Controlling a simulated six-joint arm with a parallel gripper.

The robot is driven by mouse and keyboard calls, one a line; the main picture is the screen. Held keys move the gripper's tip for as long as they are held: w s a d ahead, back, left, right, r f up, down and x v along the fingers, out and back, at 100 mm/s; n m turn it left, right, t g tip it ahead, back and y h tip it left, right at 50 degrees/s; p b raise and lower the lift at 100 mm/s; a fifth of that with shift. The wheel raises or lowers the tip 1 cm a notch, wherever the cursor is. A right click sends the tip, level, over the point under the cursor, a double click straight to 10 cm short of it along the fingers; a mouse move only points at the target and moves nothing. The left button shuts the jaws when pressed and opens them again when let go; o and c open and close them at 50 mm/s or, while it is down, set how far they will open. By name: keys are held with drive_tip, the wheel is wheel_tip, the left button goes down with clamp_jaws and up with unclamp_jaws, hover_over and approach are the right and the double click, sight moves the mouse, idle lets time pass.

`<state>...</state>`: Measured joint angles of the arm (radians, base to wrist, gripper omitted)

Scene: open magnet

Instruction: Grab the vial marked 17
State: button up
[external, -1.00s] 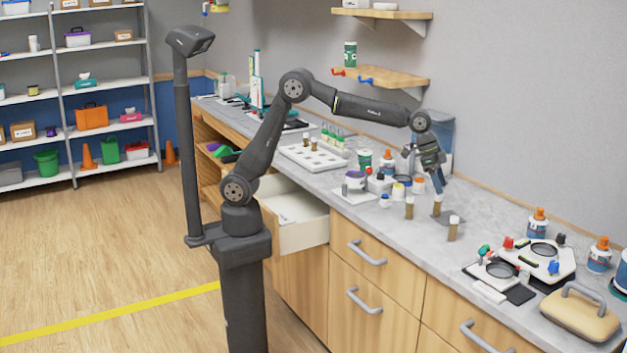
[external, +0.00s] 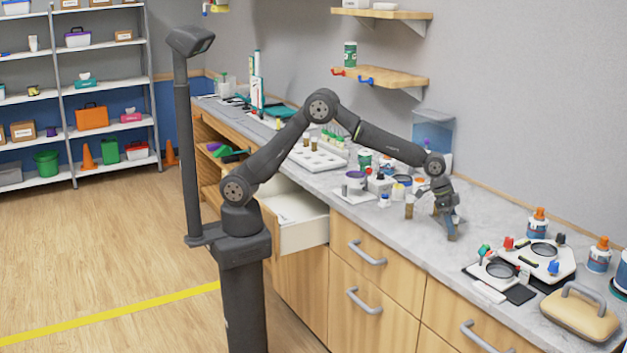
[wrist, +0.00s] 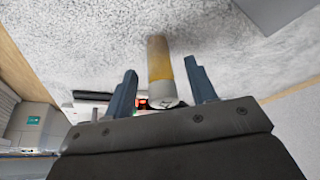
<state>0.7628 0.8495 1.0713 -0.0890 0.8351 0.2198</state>
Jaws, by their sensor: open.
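A vial (wrist: 159,58) with an amber body and a pale cap stands between my open fingers in the wrist view. My gripper (wrist: 160,72) has one finger on each side of this vial, with small gaps showing. In the external view my gripper (external: 451,232) points down at the counter and mostly hides the vial. Another amber vial with a white cap (external: 409,208) stands to the left. A third vial seen earlier is hidden behind my gripper.
Bottles and jars (external: 385,184) crowd the counter to the left, near a white rack (external: 312,158) with more vials. A white device (external: 540,258) and a tan case (external: 580,313) stand to the right. Bare counter lies around my gripper. A drawer (external: 304,236) stands open.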

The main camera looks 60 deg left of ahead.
drive_tip(key=shift+x, duration=1.45)
drive_tip(key=shift+c, duration=0.3)
drive_tip(key=c, duration=1)
drive_tip(key=shift+r, duration=0.1)
